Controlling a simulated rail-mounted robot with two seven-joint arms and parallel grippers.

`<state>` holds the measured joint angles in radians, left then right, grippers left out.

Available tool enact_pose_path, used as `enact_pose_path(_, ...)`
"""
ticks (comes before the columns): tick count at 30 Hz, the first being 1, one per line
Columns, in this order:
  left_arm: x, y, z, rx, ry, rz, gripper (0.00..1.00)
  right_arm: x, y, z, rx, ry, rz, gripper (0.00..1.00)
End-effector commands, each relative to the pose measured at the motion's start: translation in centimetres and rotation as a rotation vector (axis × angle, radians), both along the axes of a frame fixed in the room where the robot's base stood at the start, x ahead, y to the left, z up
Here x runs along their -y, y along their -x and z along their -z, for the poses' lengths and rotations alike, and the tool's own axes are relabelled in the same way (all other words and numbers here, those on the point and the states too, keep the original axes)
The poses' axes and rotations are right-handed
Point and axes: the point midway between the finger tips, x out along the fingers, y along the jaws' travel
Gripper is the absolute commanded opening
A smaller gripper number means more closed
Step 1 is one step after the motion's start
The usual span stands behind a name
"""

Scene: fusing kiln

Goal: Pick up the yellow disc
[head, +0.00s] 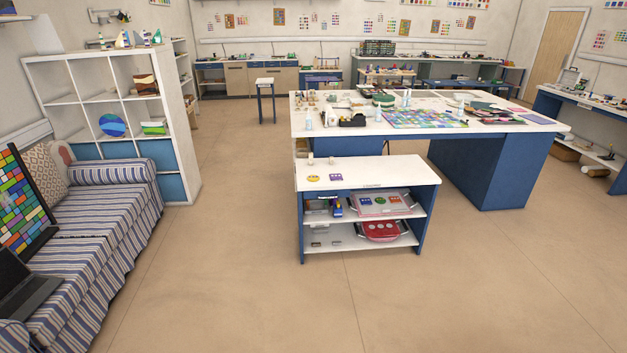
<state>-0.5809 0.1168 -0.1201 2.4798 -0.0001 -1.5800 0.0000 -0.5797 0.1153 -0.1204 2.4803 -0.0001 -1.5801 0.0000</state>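A small round yellow disc (313,178) with darker marks lies flat on the white top of the low shelf unit (385,172), towards its left front. A purple rectangular piece (336,177) lies just to its right, apart from it. Neither of my grippers shows in the head view, and nothing touches the disc.
A large worktable (540,120) crowded with glasswork stands directly behind the low unit. A striped sofa (95,225) and a white cube shelf (185,125) stand at the left. The floor (250,270) in front of the low unit is clear.

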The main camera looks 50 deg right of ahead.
Motion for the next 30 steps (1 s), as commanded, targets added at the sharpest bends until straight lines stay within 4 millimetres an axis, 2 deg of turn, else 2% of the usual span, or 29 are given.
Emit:
enact_pose_path(13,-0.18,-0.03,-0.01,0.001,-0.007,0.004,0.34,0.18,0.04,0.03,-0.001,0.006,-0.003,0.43)
enact_pose_path(30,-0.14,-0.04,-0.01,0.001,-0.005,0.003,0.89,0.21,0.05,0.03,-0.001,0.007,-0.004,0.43)
